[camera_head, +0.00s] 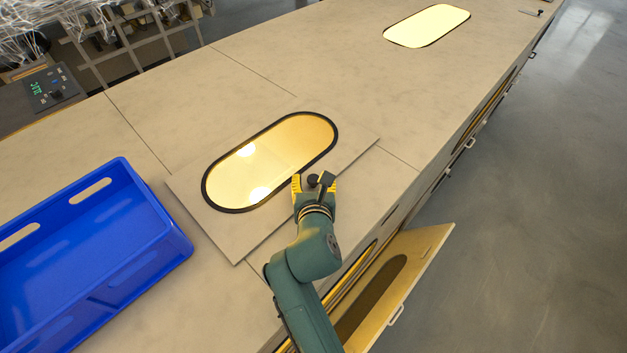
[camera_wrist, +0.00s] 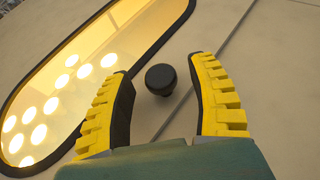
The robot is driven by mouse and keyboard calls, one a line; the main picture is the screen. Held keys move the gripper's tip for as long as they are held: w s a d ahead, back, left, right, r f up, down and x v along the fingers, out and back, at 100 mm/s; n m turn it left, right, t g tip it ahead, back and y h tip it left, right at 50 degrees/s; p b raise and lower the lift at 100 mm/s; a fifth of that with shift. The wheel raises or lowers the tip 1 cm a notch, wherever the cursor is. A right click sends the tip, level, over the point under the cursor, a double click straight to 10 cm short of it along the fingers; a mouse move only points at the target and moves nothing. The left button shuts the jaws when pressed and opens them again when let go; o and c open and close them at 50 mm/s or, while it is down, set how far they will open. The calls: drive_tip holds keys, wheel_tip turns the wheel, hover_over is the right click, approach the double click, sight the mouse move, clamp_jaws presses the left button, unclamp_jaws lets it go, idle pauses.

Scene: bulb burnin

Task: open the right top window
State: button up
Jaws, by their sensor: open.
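A top window with an oval, glowing yellow pane (camera_head: 270,160) in a dark rim sits in a beige panel (camera_head: 222,232) on the long bench top. The panel's near edges stand out from the surrounding top; I cannot tell whether it is raised. A round black knob (camera_wrist: 161,79) shows beside the pane in the wrist view. My gripper (camera_head: 314,184) is open at the panel's near right side. Its yellow fingers stand on either side of the knob, with gaps on both sides. A second oval top window (camera_head: 427,25) lies farther back and looks flat.
A blue crate (camera_head: 170,250) stands on the bench at left. A door (camera_head: 415,265) with an oval window hangs open at the bench's front, beside my arm. A control box (camera_head: 52,90) is at the back left. The bench between the two windows is clear.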

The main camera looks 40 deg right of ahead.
clamp_jaws()
idle(0.3)
